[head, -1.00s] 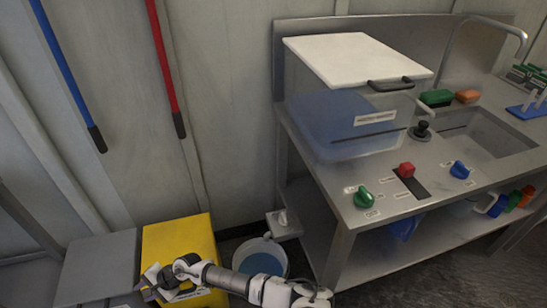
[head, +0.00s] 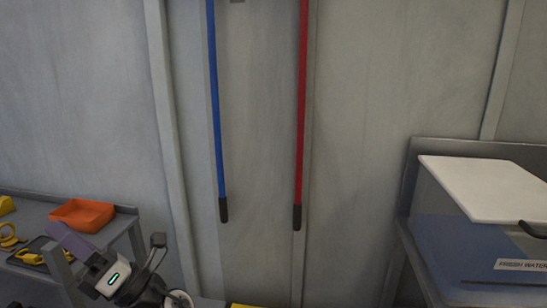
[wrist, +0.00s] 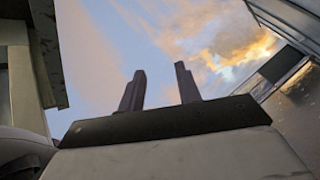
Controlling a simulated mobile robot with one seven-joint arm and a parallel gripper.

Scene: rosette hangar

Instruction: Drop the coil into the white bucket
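My gripper (head: 66,236) is at the lower left of the head view, raised and tilted toward the upper left. In the wrist view its two dark fingers (wrist: 160,86) stand apart with only sky between them, so it is open and empty. A yellow looped thing (head: 9,238) lies on the grey bench at the far left; I cannot tell whether it is the coil. The white bucket is not in either view now.
The grey bench (head: 125,222) at left carries an orange tray (head: 82,215) and a dark tray with yellow items (head: 38,257). A blue pole (head: 216,110) and a red pole (head: 301,110) are upright against the wall. A lidded water tank (head: 455,250) stands at right.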

